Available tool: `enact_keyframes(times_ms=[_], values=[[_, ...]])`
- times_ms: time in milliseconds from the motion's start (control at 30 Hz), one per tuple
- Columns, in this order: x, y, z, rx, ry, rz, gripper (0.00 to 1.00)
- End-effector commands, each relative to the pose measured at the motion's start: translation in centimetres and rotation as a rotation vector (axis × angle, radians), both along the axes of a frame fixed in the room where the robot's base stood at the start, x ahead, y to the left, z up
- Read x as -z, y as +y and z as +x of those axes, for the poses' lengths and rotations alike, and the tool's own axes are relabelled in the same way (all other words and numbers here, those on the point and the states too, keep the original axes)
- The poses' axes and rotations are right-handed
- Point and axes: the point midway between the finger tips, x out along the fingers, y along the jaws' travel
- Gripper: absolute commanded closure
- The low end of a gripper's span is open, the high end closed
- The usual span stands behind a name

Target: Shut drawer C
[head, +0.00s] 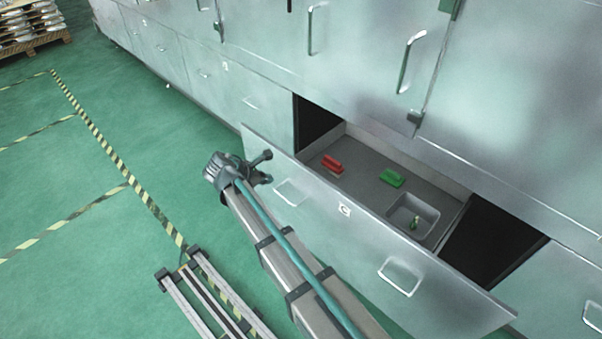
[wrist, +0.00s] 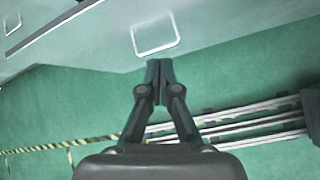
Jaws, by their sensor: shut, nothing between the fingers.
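Drawer C (head: 315,198), a metal drawer with a letter label on its front, stands pulled out of the cabinet row. Its front has two handles, a left one (head: 289,193) and a right one (head: 399,278). Inside lie a red object (head: 332,164), a green object (head: 392,178) and a small grey bin (head: 428,208) with small items in it. My gripper (head: 264,165) is shut and empty, in front of the drawer front near its left end. In the wrist view the shut fingertips (wrist: 159,66) appear just below a handle (wrist: 156,37); I cannot tell whether they touch the front.
Closed cabinet doors with handles (head: 411,62) rise above the drawer, and closed drawers (head: 252,101) continue to the left. A rail (head: 212,295) lies on the green floor. Striped tape (head: 105,140) marks the floor, which is clear at left. A loaded pallet (head: 35,42) stands far left.

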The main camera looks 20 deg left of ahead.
Motion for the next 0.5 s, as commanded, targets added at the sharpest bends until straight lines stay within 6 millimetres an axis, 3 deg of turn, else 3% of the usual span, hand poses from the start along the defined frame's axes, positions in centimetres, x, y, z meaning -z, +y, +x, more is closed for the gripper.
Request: enact_keyframes(times_ms=[200,500], values=[[-0.6,-0.4,0.9,-0.183,0.012,-0.213,1.00],[0.6,-0.8,2.0,-0.225,0.029,-0.254,1.00]])
